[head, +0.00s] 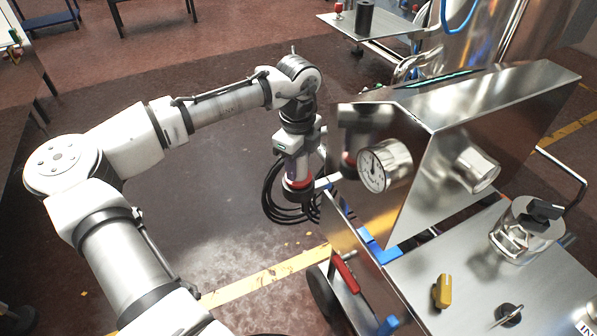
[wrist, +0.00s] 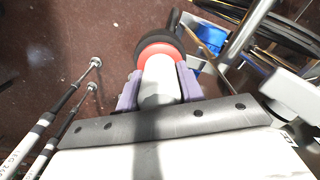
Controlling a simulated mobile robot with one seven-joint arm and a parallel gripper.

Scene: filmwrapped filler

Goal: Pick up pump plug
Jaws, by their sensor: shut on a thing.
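The plug (wrist: 156,60) has a pale grey body with a red ring and a black round end. In the wrist view it lies between the two purple fingers of my gripper (wrist: 158,85), which is shut on its pale body. In the head view my gripper (head: 297,165) points down beside the steel machine, with the plug's red ring (head: 298,184) showing below it. The fingers are hard to make out there. I cannot tell whether the plug touches anything beneath.
Black cable loops (head: 283,205) hang just below and left of the plug. The steel machine (head: 467,150), with its pressure gauge (head: 373,170), stands close on the right. Open floor (head: 200,205) lies to the left.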

